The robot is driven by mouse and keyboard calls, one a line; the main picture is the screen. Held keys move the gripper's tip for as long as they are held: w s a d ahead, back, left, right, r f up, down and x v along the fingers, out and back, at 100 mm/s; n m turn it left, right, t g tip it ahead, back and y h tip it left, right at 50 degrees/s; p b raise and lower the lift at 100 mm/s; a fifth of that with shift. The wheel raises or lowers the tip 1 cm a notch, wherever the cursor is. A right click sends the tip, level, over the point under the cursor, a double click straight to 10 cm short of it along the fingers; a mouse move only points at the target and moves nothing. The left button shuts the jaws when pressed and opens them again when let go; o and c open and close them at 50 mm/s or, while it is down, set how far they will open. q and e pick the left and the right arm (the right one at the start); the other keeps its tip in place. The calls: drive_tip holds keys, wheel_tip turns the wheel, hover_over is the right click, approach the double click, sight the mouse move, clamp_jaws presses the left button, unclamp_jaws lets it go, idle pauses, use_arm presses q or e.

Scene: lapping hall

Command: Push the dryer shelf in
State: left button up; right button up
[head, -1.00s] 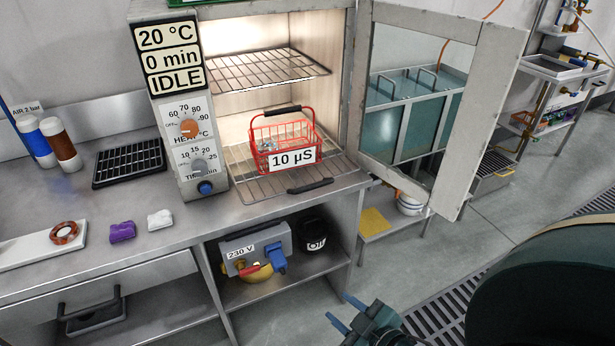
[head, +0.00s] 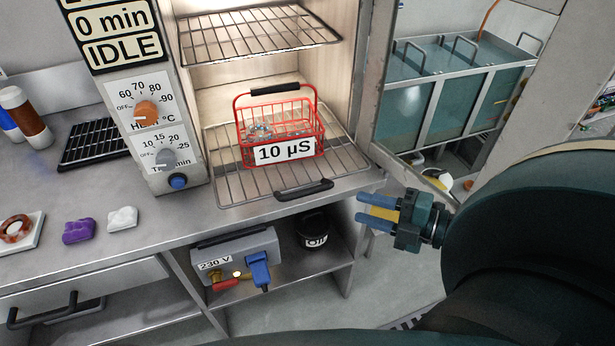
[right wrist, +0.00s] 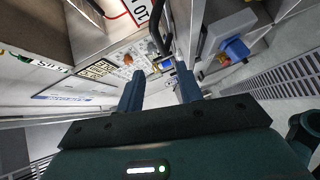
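The lower wire dryer shelf (head: 232,188) sticks out of the open dryer (head: 340,70) over the bench, with a black handle (head: 304,190) on its front edge. A red wire basket (head: 280,127) labelled 10 µS stands on it. My right gripper (head: 362,211) is open and empty, to the right of the handle and a little lower in the picture, apart from it. In the right wrist view its two blue fingers (right wrist: 158,88) are spread, with the black handle (right wrist: 158,36) beyond them. My left gripper is not in view.
The dryer's upper wire shelf (head: 260,35) is empty. The dryer door stands open on the right. A control panel (head: 150,115) reads IDLE. Below the bench, a 230 V box (head: 236,257) and a black can (head: 314,232) stand on a lower shelf.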

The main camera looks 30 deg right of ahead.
sight(313, 193)
drive_tip(key=shift+n, duration=0.4)
drive_tip(key=p+x, duration=0.1)
drive_tip(key=x, duration=1.2)
drive_tip(key=shift+w, duration=0.1)
drive_tip(key=shift+c, duration=0.3)
clamp_jaws()
